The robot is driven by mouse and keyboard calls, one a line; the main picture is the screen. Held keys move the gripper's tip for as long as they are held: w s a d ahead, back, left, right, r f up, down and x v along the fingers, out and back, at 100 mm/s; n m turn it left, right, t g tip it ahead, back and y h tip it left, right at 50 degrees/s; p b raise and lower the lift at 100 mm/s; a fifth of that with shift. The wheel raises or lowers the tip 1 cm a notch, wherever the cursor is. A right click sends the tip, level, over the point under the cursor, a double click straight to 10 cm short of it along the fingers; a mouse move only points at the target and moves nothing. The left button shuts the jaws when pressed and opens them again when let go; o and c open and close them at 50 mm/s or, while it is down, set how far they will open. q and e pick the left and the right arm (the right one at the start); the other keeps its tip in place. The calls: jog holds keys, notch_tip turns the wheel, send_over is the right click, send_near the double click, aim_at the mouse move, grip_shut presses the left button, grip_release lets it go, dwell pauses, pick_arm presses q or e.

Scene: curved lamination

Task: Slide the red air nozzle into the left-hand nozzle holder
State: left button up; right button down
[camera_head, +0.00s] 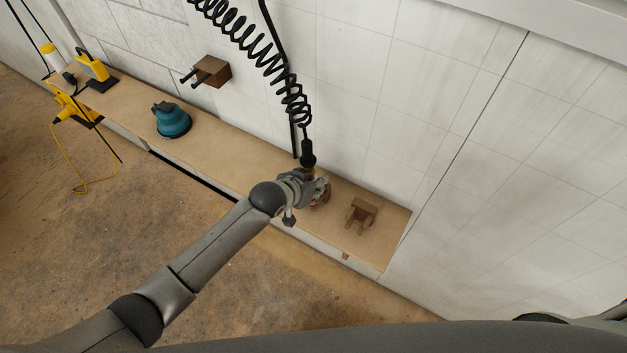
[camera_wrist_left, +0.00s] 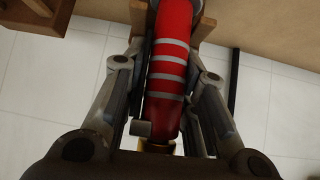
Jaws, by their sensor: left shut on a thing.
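The red air nozzle (camera_wrist_left: 168,75) has light grey bands and a brass-coloured end. In the left wrist view it lies between the fingers of my left gripper (camera_wrist_left: 166,85), which is shut on it. In the head view my left gripper (camera_head: 321,188) is at the shelf and hides most of the nozzle; the black hose fitting (camera_head: 308,152) shows above it. The wooden left-hand nozzle holder (camera_wrist_left: 205,27) shows behind the nozzle, with wood on both sides of it. How deep the nozzle sits there cannot be told. My right gripper is not in view.
The other wooden holder (camera_head: 363,211) stands on the shelf (camera_head: 244,158) to the right. A black coiled hose (camera_head: 262,52) hangs above. A wall holder with black pegs (camera_head: 212,71), a teal sander (camera_head: 172,120) and yellow tools (camera_head: 92,66) are to the left.

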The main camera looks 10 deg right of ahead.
pick_arm(q)
jog(key=o, duration=1.1)
jog(key=v, duration=1.2)
jog(key=s+a+f+n+g+y, duration=0.15)
jog(key=a+f, duration=0.35)
jog(key=f, duration=0.5)
jog(key=s+a+f+n+y+b, duration=0.15)
jog(key=a+f, duration=0.25)
jog(key=f, duration=0.5)
jog(key=s+a+f+n+y, duration=0.1)
jog(key=s+a+f, duration=0.3)
jog(key=f, duration=0.6)
jog(key=s+a+f+g, duration=0.1)
jog(key=s+a+f, duration=0.2)
jog(key=s+f, duration=0.3)
jog(key=s+a+f+g+y, duration=0.1)
jog(key=s+f, duration=0.5)
jog(key=s, duration=0.9)
jog(key=s+a+f+n+g+y+b, duration=0.1)
jog(key=s+a+f+g, duration=0.2)
jog(key=s, duration=0.8)
jog(key=shift+s+a+f, duration=0.1)
jog(key=shift+a+f, duration=1.25)
jog(key=shift+f, duration=0.05)
